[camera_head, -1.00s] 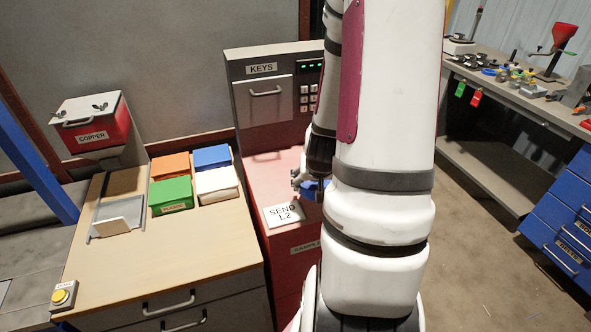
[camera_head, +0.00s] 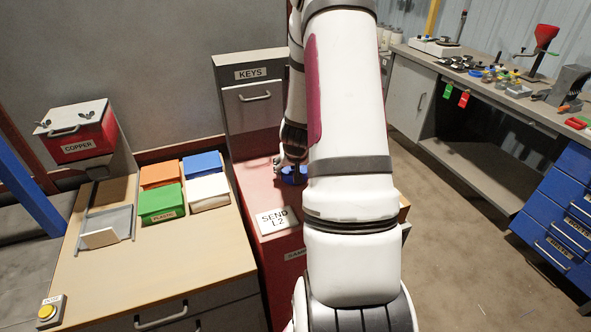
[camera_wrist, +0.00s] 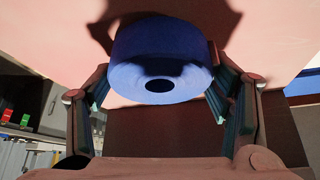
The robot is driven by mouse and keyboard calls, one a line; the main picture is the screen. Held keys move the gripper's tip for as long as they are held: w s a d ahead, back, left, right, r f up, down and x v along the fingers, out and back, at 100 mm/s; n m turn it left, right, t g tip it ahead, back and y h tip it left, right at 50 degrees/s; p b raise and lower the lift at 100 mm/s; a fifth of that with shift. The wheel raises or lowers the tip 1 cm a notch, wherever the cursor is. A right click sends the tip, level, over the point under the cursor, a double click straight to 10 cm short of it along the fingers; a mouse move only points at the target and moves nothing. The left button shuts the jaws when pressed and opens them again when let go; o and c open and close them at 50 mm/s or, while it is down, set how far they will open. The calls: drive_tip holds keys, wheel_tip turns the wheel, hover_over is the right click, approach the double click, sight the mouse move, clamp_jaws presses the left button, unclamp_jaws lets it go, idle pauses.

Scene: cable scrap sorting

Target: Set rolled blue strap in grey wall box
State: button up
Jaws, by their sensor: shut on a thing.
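The rolled blue strap (camera_wrist: 160,62) fills the upper middle of the wrist view, with its dark centre hole facing the camera. My gripper (camera_wrist: 160,100) is shut on it, one finger at each side. My gripper (camera_head: 291,165) is partly hidden there by my arm. The grey KEYS wall box (camera_head: 251,104) stands against the wall behind the red cabinet. Its front flap with a handle is closed, and my arm covers its right side.
The red cabinet (camera_head: 255,190) bears a SEND L2 plate (camera_head: 277,221). Left is a wooden worktop (camera_head: 180,262) with orange, green, blue and white lidded boxes, a grey tray (camera_head: 108,228) and a red COPPER box (camera_head: 80,140). A cluttered bench (camera_head: 480,78) stands right.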

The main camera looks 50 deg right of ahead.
drive_tip(key=shift+f, duration=0.3)
drive_tip(key=shift+f, duration=0.1)
drive_tip(key=o, duration=1.3)
